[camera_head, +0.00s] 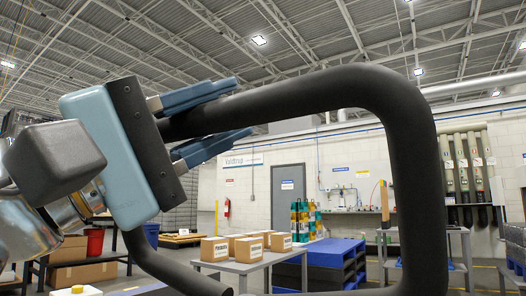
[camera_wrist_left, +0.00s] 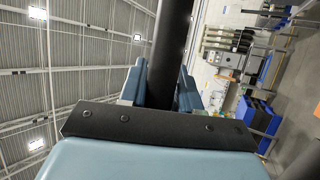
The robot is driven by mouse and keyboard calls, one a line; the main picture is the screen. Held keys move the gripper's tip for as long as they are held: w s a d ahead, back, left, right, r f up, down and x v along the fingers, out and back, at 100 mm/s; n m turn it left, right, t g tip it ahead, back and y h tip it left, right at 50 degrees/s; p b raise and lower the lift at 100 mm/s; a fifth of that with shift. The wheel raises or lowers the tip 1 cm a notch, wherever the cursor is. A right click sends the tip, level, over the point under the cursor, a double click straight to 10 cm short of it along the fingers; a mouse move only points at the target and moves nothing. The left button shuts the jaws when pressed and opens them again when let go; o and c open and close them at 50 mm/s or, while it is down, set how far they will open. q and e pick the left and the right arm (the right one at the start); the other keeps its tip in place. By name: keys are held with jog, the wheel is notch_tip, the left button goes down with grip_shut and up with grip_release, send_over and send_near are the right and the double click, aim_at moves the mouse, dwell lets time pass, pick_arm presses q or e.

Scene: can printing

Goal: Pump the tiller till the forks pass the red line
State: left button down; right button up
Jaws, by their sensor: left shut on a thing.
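The tiller (camera_head: 405,130) is a thick black tube bent into a loop, large and close in the head view. My left gripper (camera_head: 205,120), with blue fingers and a pale blue body, is shut on the upper bar of the tiller near its left end, one finger above and one below. In the left wrist view the tiller bar (camera_wrist_left: 171,50) runs up between the two fingers of my left gripper (camera_wrist_left: 168,88). The forks and the red line do not show in either view. My right gripper is not in view.
Behind the tiller, a grey table (camera_head: 240,265) bears several cardboard boxes (camera_head: 246,249). Blue pallets (camera_head: 335,262) are stacked to its right. A grey door (camera_head: 288,195) and a red extinguisher (camera_head: 226,208) are at the far wall. A workbench (camera_head: 462,235) stands at the right.

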aim_at(190, 126)
pick_arm(q)
jog(key=shift+s+a+f+h+b, duration=0.15)
jog(key=shift+s+a+f+b, duration=0.15)
jog(key=shift+s+a+f, duration=0.3)
jog(key=shift+s+a+f+h+b, duration=0.15)
jog(key=shift+s+a+f+b, duration=0.15)
jog(key=shift+s, duration=0.35)
jog(key=shift+s+m, duration=0.3)
jog(key=shift+s, duration=0.05)
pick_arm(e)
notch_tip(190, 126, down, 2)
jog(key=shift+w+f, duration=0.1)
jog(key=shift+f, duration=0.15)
pick_arm(q)
jog(key=c, duration=1.2)
grip_release()
jog(key=shift+a, duration=0.1)
jog(key=shift+c, duration=0.2)
jog(key=o, duration=0.4)
jog(key=shift+s+a, duration=0.1)
jog(key=shift+c, duration=0.2)
jog(key=b+v, duration=0.1)
jog(key=v, duration=1.2)
jog(key=shift+a+f+b, duration=0.25)
jog(key=shift+a+b, duration=0.1)
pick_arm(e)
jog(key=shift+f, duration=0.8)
